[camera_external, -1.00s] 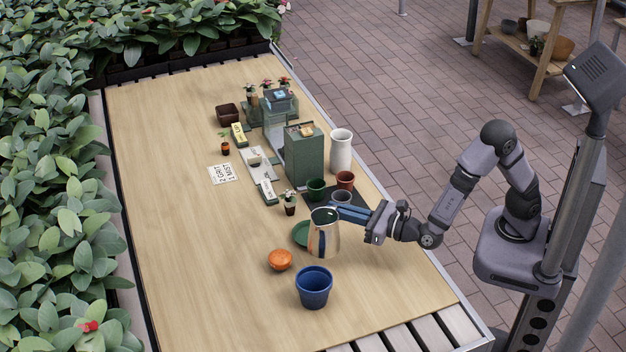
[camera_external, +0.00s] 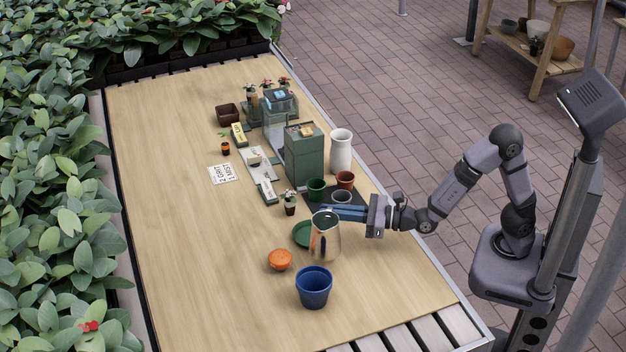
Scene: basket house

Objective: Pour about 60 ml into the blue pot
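The blue pot (camera_external: 314,288) stands upright on the near part of the table, and no liquid shows in it. A shiny metal pitcher (camera_external: 325,240) is upright just behind the pot, beside a green saucer (camera_external: 302,233). Whether the pitcher rests on the table or hangs slightly above it is hard to tell. My gripper (camera_external: 338,211) reaches in from the right, its blue fingers level at the pitcher's rim and partly behind it. I cannot tell whether the fingers touch the pitcher or how far apart they are.
An orange round object (camera_external: 280,260) lies left of the pitcher. Small pots, including a green pot (camera_external: 316,189) and terracotta pot (camera_external: 345,180), stand behind my gripper near a green box (camera_external: 303,157) and white vase (camera_external: 340,150). The table's left side is clear.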

